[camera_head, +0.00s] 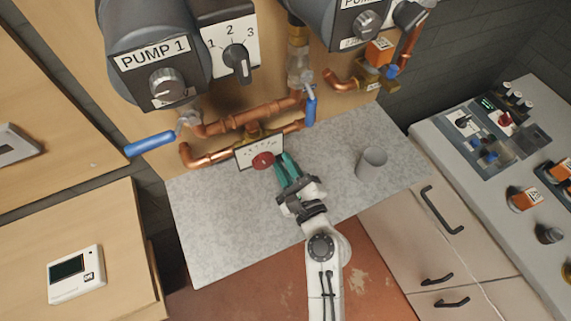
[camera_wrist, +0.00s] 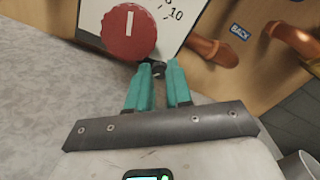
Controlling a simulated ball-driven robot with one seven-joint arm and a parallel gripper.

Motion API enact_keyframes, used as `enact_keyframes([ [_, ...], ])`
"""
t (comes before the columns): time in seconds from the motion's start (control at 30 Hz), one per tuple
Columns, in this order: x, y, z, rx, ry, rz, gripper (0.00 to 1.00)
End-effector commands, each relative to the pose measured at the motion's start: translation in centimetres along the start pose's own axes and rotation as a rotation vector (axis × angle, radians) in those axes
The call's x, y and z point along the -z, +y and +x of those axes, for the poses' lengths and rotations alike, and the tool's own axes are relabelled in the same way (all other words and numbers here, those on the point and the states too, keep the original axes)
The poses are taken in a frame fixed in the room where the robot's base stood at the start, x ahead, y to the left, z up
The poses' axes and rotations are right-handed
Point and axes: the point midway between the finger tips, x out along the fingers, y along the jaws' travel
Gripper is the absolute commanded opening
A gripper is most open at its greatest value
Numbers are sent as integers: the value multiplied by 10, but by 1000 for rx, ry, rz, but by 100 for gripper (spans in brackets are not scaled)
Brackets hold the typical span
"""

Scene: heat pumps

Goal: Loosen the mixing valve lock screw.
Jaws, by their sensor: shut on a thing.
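The mixing valve's red round knob (camera_head: 263,160) sits on a white scale plate (camera_head: 243,154) below copper pipes. In the wrist view the red knob (camera_wrist: 129,33) has a white mark, and numbers show on the plate (camera_wrist: 167,43) to its right. My gripper (camera_head: 284,158) reaches up from below, just right of the knob. In the wrist view its teal fingers (camera_wrist: 158,78) are shut on a small dark piece, which looks like the lock screw (camera_wrist: 158,69), below and right of the knob. The fingers partly hide it.
A grey cup (camera_head: 371,163) stands on the grey worktop (camera_head: 212,222) right of my gripper. Blue valve handles (camera_head: 150,144) and copper pipes (camera_head: 255,116) stick out above. The worktop's left part is clear.

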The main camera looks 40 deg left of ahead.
Motion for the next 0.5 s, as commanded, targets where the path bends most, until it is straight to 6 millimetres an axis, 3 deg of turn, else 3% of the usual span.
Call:
enact_keyframes([
  [0.5,1,1,0,0,0,-52,0],
])
